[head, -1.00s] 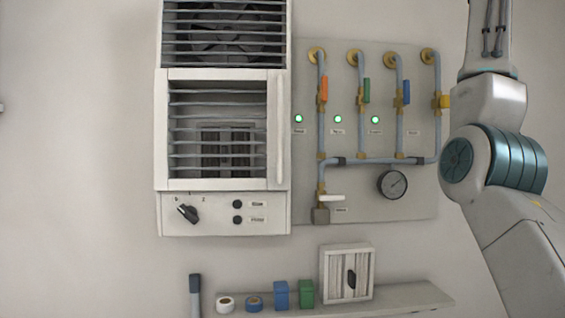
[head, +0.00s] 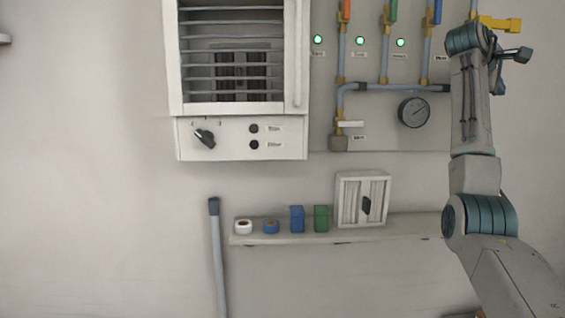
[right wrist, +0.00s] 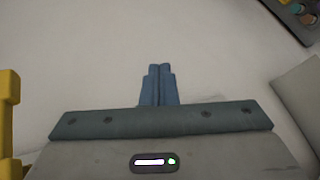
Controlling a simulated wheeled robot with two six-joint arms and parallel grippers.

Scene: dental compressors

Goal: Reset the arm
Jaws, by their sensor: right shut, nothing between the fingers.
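My right arm rises along the right side of the head view and bends at its top. My right gripper (head: 499,86) is small there and partly hidden behind the arm. In the right wrist view its two blue fingers (right wrist: 160,85) lie side by side, shut, with nothing between them. Beyond them is a plain pale surface. A yellow part (head: 500,23) shows beside the wrist in the head view; I cannot tell what it belongs to. My left gripper is not in view.
A louvred white cabinet (head: 242,138) with a black knob (head: 205,138) hangs on the wall. Pipes with coloured valves and a gauge (head: 414,112) are to its right. Below, a shelf (head: 270,240) holds tape rolls, blue and green boxes and a small white louvred box (head: 347,200).

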